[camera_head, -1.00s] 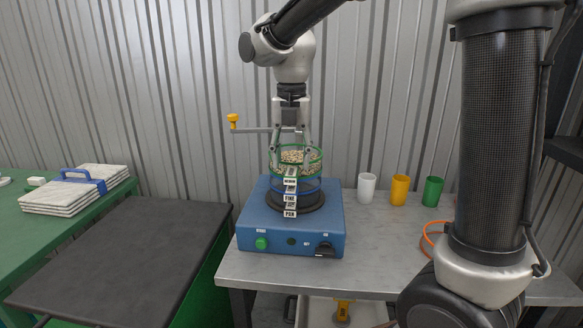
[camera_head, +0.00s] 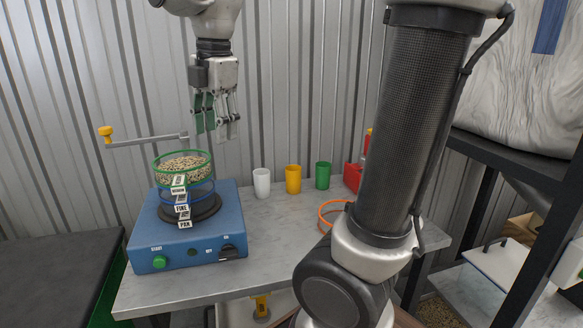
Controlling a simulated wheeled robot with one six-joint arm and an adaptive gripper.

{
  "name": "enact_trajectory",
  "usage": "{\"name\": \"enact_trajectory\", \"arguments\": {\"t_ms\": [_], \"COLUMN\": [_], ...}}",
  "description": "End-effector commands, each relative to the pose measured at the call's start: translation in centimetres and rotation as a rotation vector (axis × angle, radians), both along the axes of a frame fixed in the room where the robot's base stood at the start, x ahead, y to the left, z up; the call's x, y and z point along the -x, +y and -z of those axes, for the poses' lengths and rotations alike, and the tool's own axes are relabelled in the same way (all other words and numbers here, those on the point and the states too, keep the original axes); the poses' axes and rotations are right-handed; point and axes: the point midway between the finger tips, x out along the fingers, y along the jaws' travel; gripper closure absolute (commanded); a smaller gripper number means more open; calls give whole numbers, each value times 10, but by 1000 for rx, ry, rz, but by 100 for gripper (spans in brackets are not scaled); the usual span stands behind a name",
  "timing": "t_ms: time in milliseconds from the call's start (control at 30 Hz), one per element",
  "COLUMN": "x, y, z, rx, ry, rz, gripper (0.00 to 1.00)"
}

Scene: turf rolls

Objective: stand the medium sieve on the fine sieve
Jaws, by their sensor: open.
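The medium sieve (camera_head: 183,166), green-rimmed and filled with pale grains, stands upright on top of the stack on the blue shaker (camera_head: 190,231). Under it is the fine sieve (camera_head: 186,196), blue-rimmed with a FINE label. A label reading PAN (camera_head: 185,224) shows at the bottom of the stack. My gripper (camera_head: 214,136) hangs above and to the right of the medium sieve, clear of it, pointing down. It is open and empty.
White (camera_head: 262,184), yellow (camera_head: 293,179) and green (camera_head: 323,176) cups stand right of the shaker. An orange ring (camera_head: 335,213) lies on the grey bench (camera_head: 275,228). A shelf rack stands at right.

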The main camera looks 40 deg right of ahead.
Motion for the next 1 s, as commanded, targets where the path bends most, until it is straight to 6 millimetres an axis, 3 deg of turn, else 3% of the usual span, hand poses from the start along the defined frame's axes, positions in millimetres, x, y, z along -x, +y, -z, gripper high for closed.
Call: {"name": "enact_trajectory", "arguments": {"t_ms": [33, 200, 400, 500, 700, 1000], "x": [17, 69, 121, 137, 149, 149], "y": [-16, -57, -88, -95, -100, -100], "z": [3, 23, 54, 66, 76, 76], "rx": [-25, -146, -313, -378, -436, -436], "ry": [-22, -81, -130, -141, -145, -144], "rz": [171, 810, 1454, 1662, 1831, 1834], "gripper": [50, 50, 50, 50, 50, 50]}}
